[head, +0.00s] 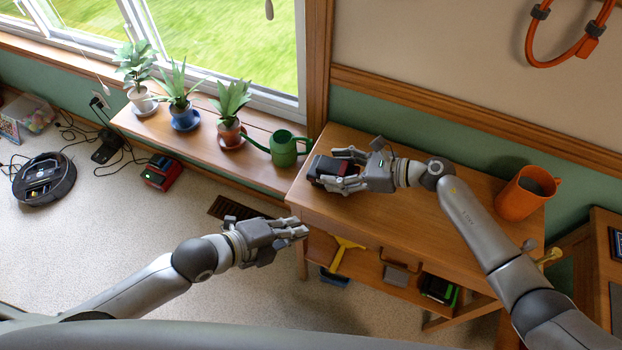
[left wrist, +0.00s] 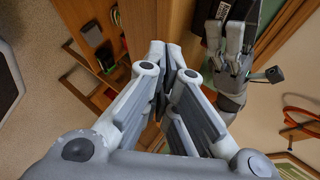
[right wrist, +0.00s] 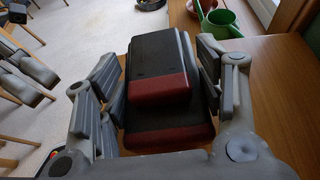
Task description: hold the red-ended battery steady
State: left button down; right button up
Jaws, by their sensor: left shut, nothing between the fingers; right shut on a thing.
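The red-ended battery (right wrist: 158,85) is a black block with a dark red end, in the right wrist view. My right gripper (head: 340,172) is shut on it at the left end of the wooden table (head: 440,215). In the head view the battery (head: 322,168) shows dark between and beyond the fingers. In the right wrist view the fingers lie along both its sides, and the red end faces my wrist. Whether it touches the tabletop is hidden. My left gripper (head: 302,230) is shut and empty, in front of the table's left end and apart from the battery.
A green watering can (head: 284,150) stands on the sill bench left of the battery, beside several potted plants. A lower shelf holds a yellow-handled tool (head: 343,250) and a black-green item (head: 438,289). The tabletop's middle is clear below my right arm.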

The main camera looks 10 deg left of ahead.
pick_arm(q)
jog(key=shift+w+d, duration=0.35)
jog(key=shift+w, duration=1.05)
jog(key=shift+w+d, duration=0.35)
jog(key=shift+w, duration=1.1)
jog(key=shift+w+d, duration=0.35)
jog(key=shift+w, duration=1.05)
jog(key=shift+w, duration=0.1)
jog(key=shift+w+d, duration=0.1)
jog(key=shift+w, duration=0.2)
jog(key=shift+w, duration=0.35)
jog(key=shift+s, duration=0.75)
jog(key=s, duration=0.2)
jog(key=s+a, duration=0.1)
jog(key=s, duration=0.2)
jog(key=shift+a, duration=0.2)
